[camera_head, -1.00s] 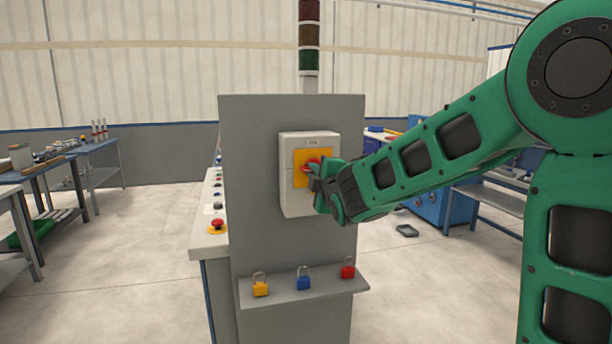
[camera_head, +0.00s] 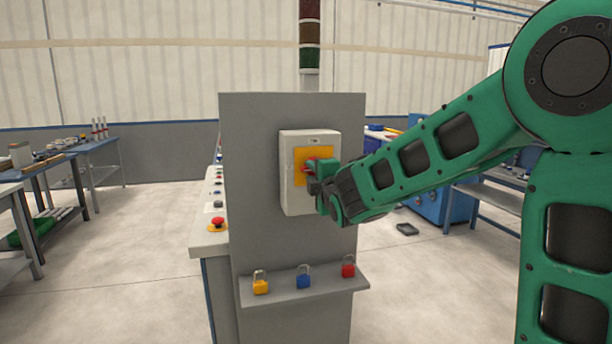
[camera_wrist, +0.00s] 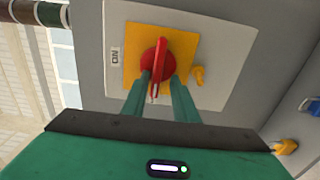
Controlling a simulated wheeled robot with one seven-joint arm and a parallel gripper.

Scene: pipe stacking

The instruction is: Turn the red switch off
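The red switch (camera_wrist: 158,68) is a round knob with a raised bar, mounted on a yellow plate (camera_wrist: 133,40) on a light grey box. An "ON" label (camera_wrist: 115,57) sits beside the plate. In the head view the box (camera_head: 297,150) is on a grey panel, and my gripper (camera_head: 316,180) is at its front, partly hiding the switch. In the wrist view my gripper (camera_wrist: 162,80) has its two green fingers on either side of the red bar, with the tips near the knob. A gap shows between the fingers, so it looks open around the bar.
A ledge (camera_head: 325,288) below the box holds a yellow padlock (camera_head: 261,284), a blue one (camera_head: 304,279) and a red one (camera_head: 348,267). A console with buttons (camera_head: 217,224) stands left of the panel. A yellow tab (camera_wrist: 198,75) sticks out beside the yellow plate.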

